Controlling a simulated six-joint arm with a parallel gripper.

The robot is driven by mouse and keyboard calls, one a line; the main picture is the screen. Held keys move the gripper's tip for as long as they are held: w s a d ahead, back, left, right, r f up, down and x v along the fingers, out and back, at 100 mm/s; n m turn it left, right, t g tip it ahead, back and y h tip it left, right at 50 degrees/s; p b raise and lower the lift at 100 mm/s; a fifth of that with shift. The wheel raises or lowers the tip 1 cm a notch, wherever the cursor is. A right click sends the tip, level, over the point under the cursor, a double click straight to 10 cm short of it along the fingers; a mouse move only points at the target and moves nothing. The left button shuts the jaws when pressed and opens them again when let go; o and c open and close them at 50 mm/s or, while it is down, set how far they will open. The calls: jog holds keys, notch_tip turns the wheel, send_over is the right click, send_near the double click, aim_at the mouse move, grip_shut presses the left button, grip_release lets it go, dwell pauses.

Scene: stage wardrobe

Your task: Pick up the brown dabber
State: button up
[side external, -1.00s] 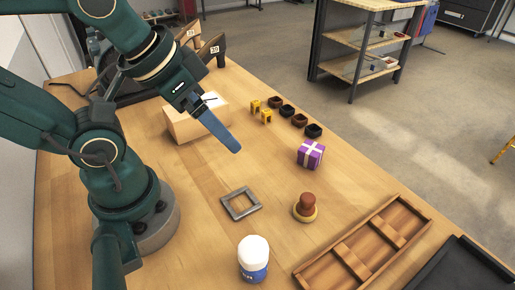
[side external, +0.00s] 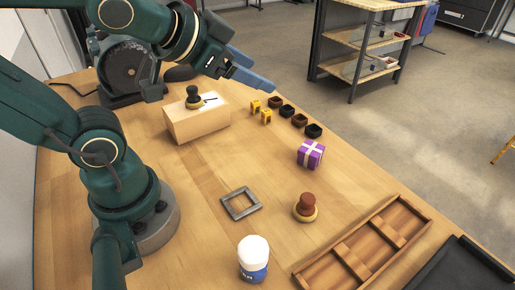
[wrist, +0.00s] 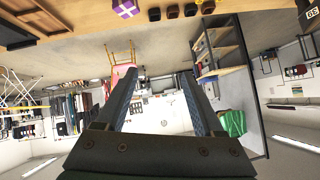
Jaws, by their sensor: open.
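The brown dabber (side external: 306,206) stands upright on the table toward the front right in the side view, a reddish-brown knob on a tan round base. A similar dark dabber (side external: 193,98) stands on the wooden block at the back left. My gripper (side external: 268,84) is raised above the back of the table, far from the brown dabber and empty. In the wrist view my gripper (wrist: 165,80) shows two fingers spread apart with nothing between them. The brown dabber cannot be made out in the wrist view.
A grey square frame (side external: 241,203), a white and blue bottle (side external: 254,259) and a purple gift box (side external: 310,154) surround the dabber. A wooden tray (side external: 304,277) lies to its right. Small dark cups (side external: 313,131) and yellow pieces (side external: 266,117) stand behind.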

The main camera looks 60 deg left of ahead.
jog(key=w+r+m+t, duration=0.2)
jog(key=w+m, duration=0.1)
jog(key=w, duration=0.3)
jog(key=m+g+h, duration=0.3)
jog(key=m+h, duration=0.7)
send_over(307, 203)
jog(key=w+a, duration=0.6)
notch_tip(307, 203, down, 11)
jog(key=s+f+g+h, duration=0.1)
jog(key=s+f, duration=0.1)
jog(key=f, duration=0.1)
jog(key=s+d+f+g+h, duration=0.1)
jog(key=s+f+g, duration=0.1)
jog(key=f, duration=0.1)
jog(key=s+f+g+h, duration=0.1)
jog(key=s+f, duration=0.1)
jog(key=shift+s+d+f+n+g, duration=0.15)
jog(key=shift+s+f+n+g, duration=0.15)
jog(key=shift+f+g, duration=0.1)
jog(key=shift+s+f+n, duration=0.15)
jog(key=shift+f+n, duration=0.15)
jog(key=shift+f, duration=0.25)
jog(key=shift+x, duration=2.4)
jog(key=shift+r, duration=0.1)
grip_shut()
